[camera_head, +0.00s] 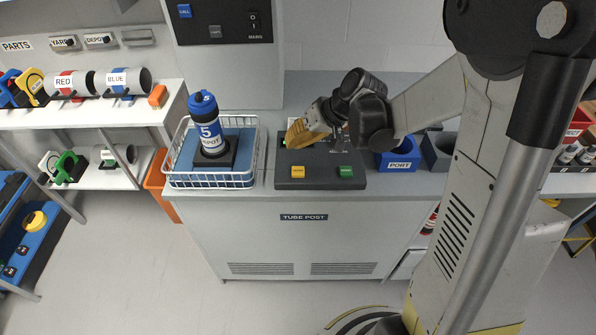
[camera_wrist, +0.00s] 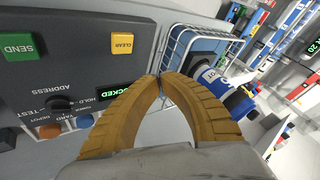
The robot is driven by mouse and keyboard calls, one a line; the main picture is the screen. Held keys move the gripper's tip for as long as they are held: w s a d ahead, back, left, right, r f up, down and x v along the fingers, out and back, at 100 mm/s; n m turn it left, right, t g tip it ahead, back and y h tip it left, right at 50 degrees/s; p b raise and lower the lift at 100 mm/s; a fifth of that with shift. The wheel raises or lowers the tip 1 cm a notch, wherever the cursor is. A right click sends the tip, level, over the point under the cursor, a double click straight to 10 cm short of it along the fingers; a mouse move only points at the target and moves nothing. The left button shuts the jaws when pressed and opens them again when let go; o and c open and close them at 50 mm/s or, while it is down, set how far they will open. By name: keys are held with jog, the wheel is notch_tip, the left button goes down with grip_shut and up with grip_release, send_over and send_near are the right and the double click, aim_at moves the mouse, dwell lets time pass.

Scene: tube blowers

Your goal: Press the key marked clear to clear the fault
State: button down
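The clear key is a yellow square key (camera_wrist: 122,43) marked CLEAR on the dark control panel (camera_wrist: 75,60). In the head view it is the yellow key (camera_head: 297,171) at the panel's front left. My gripper (camera_wrist: 159,77) has its tan fingertips together, with nothing seen between them. In the head view my gripper (camera_head: 292,138) hangs over the back left of the panel, behind the clear key and apart from it. A green-lit display (camera_wrist: 118,88) reads "...CKED"; a finger covers part of it.
A green SEND key (camera_wrist: 17,46) sits beside the clear key; it also shows in the head view (camera_head: 346,171). An address knob (camera_wrist: 58,103) is behind the keys. A wire basket (camera_head: 250,181) holding a blue tube (camera_head: 208,125) stands left of the panel.

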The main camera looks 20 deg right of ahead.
jog(key=b, duration=0.6)
send_near(287, 170)
jog(key=shift+a+r+x, duration=0.1)
jog(key=shift+a+x, duration=0.05)
jog(key=shift+x, duration=1.05)
jog(key=shift+a+r+x, duration=0.15)
jog(key=shift+x, duration=1.1)
jog(key=shift+w, duration=0.2)
jog(key=shift+f+b, duration=0.3)
jog(key=shift+f, duration=0.15)
jog(key=shift+d+f+b, duration=0.1)
jog(key=shift+f+b, duration=0.3)
jog(key=shift+f, duration=0.05)
jog(key=shift+r, duration=0.1)
jog(key=shift+r+p, duration=0.65)
jog(key=shift+r, duration=0.15)
jog(key=shift+r+p, duration=1.9)
jog(key=shift+r, duration=0.6)
